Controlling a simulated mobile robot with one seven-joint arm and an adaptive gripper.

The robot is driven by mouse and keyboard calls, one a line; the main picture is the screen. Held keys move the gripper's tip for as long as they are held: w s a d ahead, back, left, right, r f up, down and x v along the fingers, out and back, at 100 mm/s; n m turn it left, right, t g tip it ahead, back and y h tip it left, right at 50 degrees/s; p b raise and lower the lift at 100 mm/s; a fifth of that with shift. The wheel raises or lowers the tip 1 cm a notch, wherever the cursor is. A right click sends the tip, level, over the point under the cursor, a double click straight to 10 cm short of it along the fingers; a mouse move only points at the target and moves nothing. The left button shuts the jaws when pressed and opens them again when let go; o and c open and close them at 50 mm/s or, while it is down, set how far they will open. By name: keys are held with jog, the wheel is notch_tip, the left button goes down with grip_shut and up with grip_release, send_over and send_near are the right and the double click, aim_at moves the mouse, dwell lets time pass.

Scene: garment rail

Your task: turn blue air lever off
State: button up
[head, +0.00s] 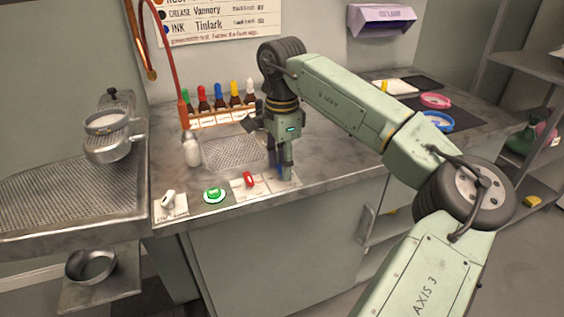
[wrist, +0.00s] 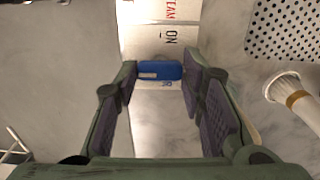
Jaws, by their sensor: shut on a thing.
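The blue air lever (wrist: 160,70) lies between my fingertips in the wrist view, beside a white label plate (wrist: 160,40) with the word "ON". My gripper (wrist: 160,76) is shut on the lever, one finger at each end of it. In the head view my gripper (head: 286,168) points down at the right end of the row of controls on the counter's front. Only a little blue of the lever (head: 279,171) shows there, and the fingers hide most of it. I cannot read the lever's exact angle.
Left of my gripper are a red lever (head: 249,179), a green button (head: 214,195) and a white lever (head: 168,200). A brush (wrist: 290,90) is close by on the right.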

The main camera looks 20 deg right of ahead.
jog(key=shift+a, duration=0.1)
jog(key=o, duration=1.1)
jog(key=shift+o, duration=0.2)
notch_tip(320, 180, up, 12)
